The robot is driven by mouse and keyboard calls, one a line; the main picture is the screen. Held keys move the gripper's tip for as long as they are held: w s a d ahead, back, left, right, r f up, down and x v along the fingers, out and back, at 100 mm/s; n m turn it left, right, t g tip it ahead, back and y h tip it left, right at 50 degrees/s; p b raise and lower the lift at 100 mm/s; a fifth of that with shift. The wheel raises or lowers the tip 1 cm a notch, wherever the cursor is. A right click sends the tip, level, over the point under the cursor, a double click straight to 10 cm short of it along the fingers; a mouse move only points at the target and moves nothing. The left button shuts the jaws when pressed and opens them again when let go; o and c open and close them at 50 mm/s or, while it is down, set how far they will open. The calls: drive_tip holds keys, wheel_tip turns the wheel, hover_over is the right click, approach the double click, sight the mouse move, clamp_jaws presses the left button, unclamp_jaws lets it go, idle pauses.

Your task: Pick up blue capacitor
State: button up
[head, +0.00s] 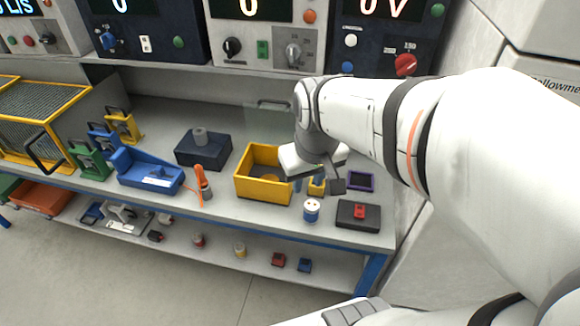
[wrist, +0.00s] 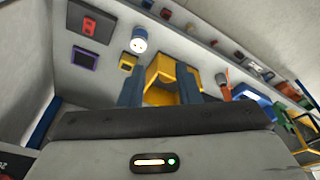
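The blue capacitor (head: 311,208) looks like a short upright cylinder with a blue body and a white top. It stands on the workbench in front of my gripper. It also shows in the wrist view (wrist: 139,42), beyond the fingertips and left of centre. My gripper (head: 319,183) is above the bench, beside the yellow bin's right side. In the wrist view its two fingers (wrist: 159,84) are apart with nothing held between them. The capacitor is outside the fingers and not touched.
The open yellow bin (head: 263,192) stands left of my gripper. A small yellow block (head: 317,188) is close under the fingers. A purple-framed square (head: 360,181) and a dark box with a red part (head: 357,222) lie to the right. An orange-handled tool (head: 203,184) stands left.

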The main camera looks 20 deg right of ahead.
sight(312, 205)
drive_tip(key=o, duration=0.8)
drive_tip(key=w+d+f+g+b, duration=0.1)
drive_tip(key=w+d+f+b, duration=0.1)
drive_tip(key=f, duration=0.4)
drive_tip(key=w+d+f+n+b, duration=0.1)
drive_tip(key=w+d+f+b, duration=0.1)
drive_tip(key=w+f, duration=0.3)
drive_tip(key=w+d+f+n+g+b, duration=0.1)
drive_tip(key=w+f+b, duration=0.2)
drive_tip(key=f, duration=0.5)
drive_tip(key=shift+w+d+g+b, duration=0.3)
drive_tip(key=shift+w+d, duration=0.1)
drive_tip(key=shift+w, duration=0.15)
drive_tip(key=shift+w+d+f, duration=0.1)
drive_tip(key=shift+d+f, duration=0.05)
drive_tip(key=shift+f, duration=1.85)
drive_tip(key=shift+d+f, duration=0.1)
drive_tip(key=shift+f, duration=1.85)
